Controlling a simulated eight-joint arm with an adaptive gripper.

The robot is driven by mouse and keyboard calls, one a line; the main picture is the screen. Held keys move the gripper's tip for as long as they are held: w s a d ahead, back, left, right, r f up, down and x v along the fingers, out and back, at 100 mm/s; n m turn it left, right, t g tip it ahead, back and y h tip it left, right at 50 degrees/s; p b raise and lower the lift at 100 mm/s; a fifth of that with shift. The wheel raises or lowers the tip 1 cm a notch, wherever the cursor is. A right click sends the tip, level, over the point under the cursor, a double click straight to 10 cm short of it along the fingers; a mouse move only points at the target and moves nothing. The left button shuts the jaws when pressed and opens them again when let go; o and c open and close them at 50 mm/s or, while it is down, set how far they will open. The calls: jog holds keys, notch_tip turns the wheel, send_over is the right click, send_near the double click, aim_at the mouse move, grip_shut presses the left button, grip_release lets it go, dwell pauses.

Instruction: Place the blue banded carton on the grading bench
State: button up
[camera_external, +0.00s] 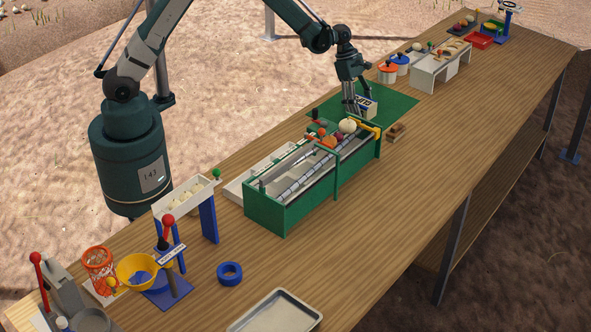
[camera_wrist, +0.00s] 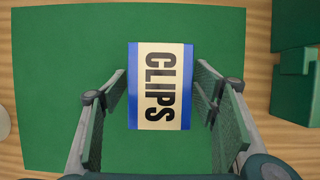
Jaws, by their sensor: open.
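The blue banded carton (camera_wrist: 160,86) is cream with blue side bands and the word CLIPS. It rests on a green mat (camera_wrist: 60,60). In the wrist view it lies between the fingers of my open gripper (camera_wrist: 160,78), with a gap on each side. In the external view the carton (camera_external: 368,105) is partly hidden behind my gripper (camera_external: 353,106). A white bench with blue legs (camera_external: 172,208) holds pale round things at the left. Another white bench (camera_external: 428,72) stands farther back. I cannot tell which is the grading bench.
A green-walled elevator trough (camera_external: 265,214) with several vegetables stands just in front of the mat (camera_external: 402,103). Orange (camera_external: 387,74) and blue (camera_external: 401,65) pots stand behind. A blue ring (camera_external: 229,273) and metal tray (camera_external: 277,314) lie nearer. The table's right side is mostly clear.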

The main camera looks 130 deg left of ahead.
jog(key=p+v, duration=0.1)
jog(key=v, duration=1.1)
dwell(0.9)
jog(key=w+d+r+m, duration=0.3)
jog(key=d+r+m, duration=0.15)
jog(key=d, duration=0.55)
jog(key=w+d+r+m, duration=0.3)
jog(key=d+r, duration=0.2)
jog(key=d, duration=0.4)
jog(key=w+d+r+m, duration=0.4)
jog(key=d+r, duration=0.1)
jog(key=d, duration=0.5)
jog(key=s+d+r+m, duration=0.1)
jog(key=d+r+m, duration=0.25)
jog(key=d, duration=0.65)
jog(key=s+d+r+m, duration=0.2)
jog(key=d+m, duration=0.3)
jog(key=d, duration=0.4)
jog(key=s+d+m+t, duration=0.1)
jog(key=s+d+m, duration=0.4)
jog(key=d, duration=0.3)
jog(key=s+d+m+t, duration=0.1)
jog(key=s+d+m, duration=0.3)
jog(key=d, duration=0.4)
jog(key=s+d+f+m, duration=0.1)
jog(key=s+d+m, duration=0.4)
jog(key=d+m, duration=0.2)
jog(key=shift+s+d+t, duration=0.35)
jog(key=shift+d+t, duration=0.05)
jog(key=shift+d, duration=0.1)
